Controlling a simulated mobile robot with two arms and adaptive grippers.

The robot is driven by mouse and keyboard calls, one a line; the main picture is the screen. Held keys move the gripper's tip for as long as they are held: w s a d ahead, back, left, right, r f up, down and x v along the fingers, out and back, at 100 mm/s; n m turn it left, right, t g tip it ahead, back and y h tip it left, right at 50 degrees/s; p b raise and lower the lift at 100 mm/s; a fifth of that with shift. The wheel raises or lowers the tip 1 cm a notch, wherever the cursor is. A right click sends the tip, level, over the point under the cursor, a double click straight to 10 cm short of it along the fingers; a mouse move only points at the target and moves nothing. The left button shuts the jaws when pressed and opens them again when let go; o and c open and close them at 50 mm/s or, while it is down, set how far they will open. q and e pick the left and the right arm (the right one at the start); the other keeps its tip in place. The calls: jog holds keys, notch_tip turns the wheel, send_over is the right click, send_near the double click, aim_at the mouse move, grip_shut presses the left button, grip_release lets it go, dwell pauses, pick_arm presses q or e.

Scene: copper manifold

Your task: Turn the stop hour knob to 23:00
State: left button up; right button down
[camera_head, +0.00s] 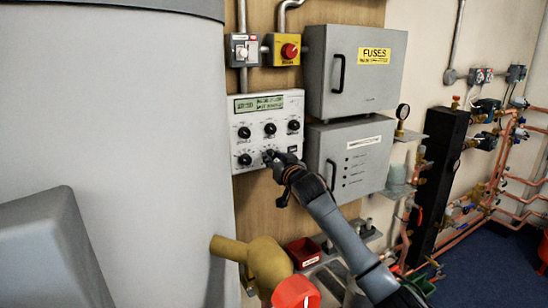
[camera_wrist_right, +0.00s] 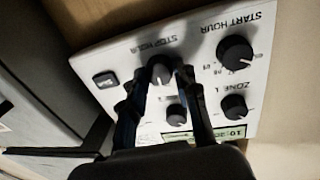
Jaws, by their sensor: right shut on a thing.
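The white control panel (camera_head: 237,115) hangs on the wooden board, with a green display (camera_head: 258,103) whose text is too small to read. My right gripper (camera_head: 270,157) is at its lower middle, covering the stop hour knob in the head view. In the right wrist view the panel appears upside down. There my right gripper (camera_wrist_right: 162,78) has its two fingers closed around the black stop hour knob (camera_wrist_right: 160,66). The knob's pointer setting cannot be read. The start hour knob (camera_wrist_right: 235,52) is beside it, also seen in the head view (camera_head: 245,159). My left gripper is not in view.
Other knobs sit close by, including the zone 1 knob (camera_wrist_right: 234,107). A button (camera_head: 293,149) is right of the gripper. Two grey cabinets (camera_head: 357,75) stand right of the panel. A large grey tank (camera_head: 115,120) is close on the left.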

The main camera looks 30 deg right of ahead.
jog(key=m+p, duration=0.1)
jog(key=m, duration=0.1)
jog(key=m+p, duration=0.1)
jog(key=p, duration=0.1)
jog(key=m+p, duration=0.1)
jog(key=m, duration=0.1)
jog(key=shift+r+m+y, duration=0.3)
jog(key=shift+r+y, duration=0.05)
jog(key=shift+y, duration=0.05)
jog(key=m+p, duration=0.3)
jog(key=m, duration=0.1)
jog(key=shift+d+f+m+g+y+p, duration=0.1)
jog(key=shift+d+m+g+y+p, duration=0.05)
jog(key=shift+m+g+y+p, duration=0.2)
jog(key=c, duration=1)
grip_release()
jog(key=shift+f, duration=0.1)
jog(key=shift+s, duration=0.1)
jog(key=s, duration=0.4)
jog(key=s+a+r, duration=0.1)
jog(key=s, duration=0.6)
jog(key=shift+s+a+r, duration=0.2)
jog(key=shift+s, duration=0.15)
jog(key=shift+f, duration=0.1)
